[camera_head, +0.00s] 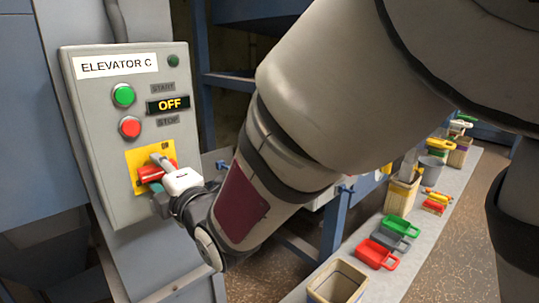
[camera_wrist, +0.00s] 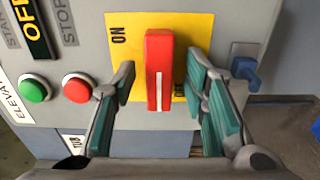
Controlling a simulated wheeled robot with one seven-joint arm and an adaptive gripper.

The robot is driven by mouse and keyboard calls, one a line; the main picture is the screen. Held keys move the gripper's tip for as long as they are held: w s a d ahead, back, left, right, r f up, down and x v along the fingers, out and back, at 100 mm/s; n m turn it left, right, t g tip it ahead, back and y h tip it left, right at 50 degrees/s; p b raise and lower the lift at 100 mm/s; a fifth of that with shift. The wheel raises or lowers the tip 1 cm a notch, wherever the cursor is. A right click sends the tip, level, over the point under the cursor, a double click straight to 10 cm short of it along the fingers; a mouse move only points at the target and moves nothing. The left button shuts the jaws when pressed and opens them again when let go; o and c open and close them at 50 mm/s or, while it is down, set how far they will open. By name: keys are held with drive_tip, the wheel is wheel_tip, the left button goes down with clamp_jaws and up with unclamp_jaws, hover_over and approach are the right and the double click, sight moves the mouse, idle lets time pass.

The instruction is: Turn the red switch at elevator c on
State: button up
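The control box labelled ELEVATOR C (camera_head: 95,95) is mounted at the left in the head view. Its display (camera_head: 167,104) reads OFF. The red switch (camera_head: 152,172) sits on a yellow plate (camera_head: 134,158) low on the box, partly hidden by my gripper (camera_head: 158,178). In the wrist view the red switch (camera_wrist: 159,72) stands between my fingers (camera_wrist: 163,95), its white line along its length. The yellow plate (camera_wrist: 195,28) has ON printed at its left and partly hidden lettering at its lower right. My gripper is open around the switch, with a gap on both sides.
A green button (camera_head: 123,95) and a red button (camera_head: 130,127) are above the switch. A blue part (camera_wrist: 246,70) sticks out beside the box in the wrist view. A bench (camera_head: 412,240) with bins and small coloured scoops runs along the right.

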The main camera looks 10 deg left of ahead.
drive_tip(key=shift+w+a, duration=0.1)
drive_tip(key=shift+c, duration=0.2)
clamp_jaws()
